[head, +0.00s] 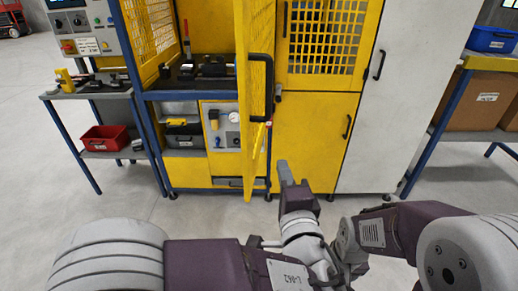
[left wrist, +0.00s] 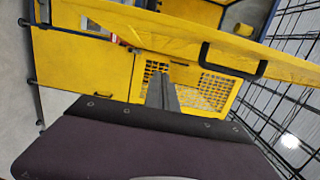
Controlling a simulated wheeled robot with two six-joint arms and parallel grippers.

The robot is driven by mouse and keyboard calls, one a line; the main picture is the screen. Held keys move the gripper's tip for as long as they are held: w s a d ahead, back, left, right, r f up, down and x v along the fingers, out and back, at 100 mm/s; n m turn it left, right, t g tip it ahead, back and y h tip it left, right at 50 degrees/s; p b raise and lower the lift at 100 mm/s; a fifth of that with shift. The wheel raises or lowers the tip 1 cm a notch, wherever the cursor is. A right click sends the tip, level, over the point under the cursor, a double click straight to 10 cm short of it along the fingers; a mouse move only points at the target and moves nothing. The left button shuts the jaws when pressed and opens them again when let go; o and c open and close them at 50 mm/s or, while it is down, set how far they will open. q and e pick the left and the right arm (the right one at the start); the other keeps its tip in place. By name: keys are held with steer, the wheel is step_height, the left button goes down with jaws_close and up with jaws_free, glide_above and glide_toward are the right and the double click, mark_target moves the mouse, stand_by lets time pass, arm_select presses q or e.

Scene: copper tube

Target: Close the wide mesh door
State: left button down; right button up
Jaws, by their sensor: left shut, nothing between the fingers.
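The wide yellow mesh door (head: 254,40) stands open in the head view, swung out toward me and seen almost edge-on. Its black bar handle (head: 268,88) is on its right-hand face. The door also crosses the upper part of the left wrist view (left wrist: 180,42), with the handle (left wrist: 234,64) right of the middle. My left gripper (head: 284,172) is shut and empty. In the head view it appears low and just right of the door's lower part, below the handle. Its fingers (left wrist: 162,88) show in the left wrist view; I see no clear contact with the door. My right gripper is not in view.
A closed mesh panel (head: 325,38) is right of the door. A side table with a red bin (head: 105,138) stands left; a shelf with boxes (head: 475,100) stands right. Grey floor is clear in front.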

arm_select(q)
steer(key=w+a+p, duration=0.2)
steer(key=w+a, duration=0.3)
steer(key=w, duration=0.5)
steer(key=shift+a, duration=0.15)
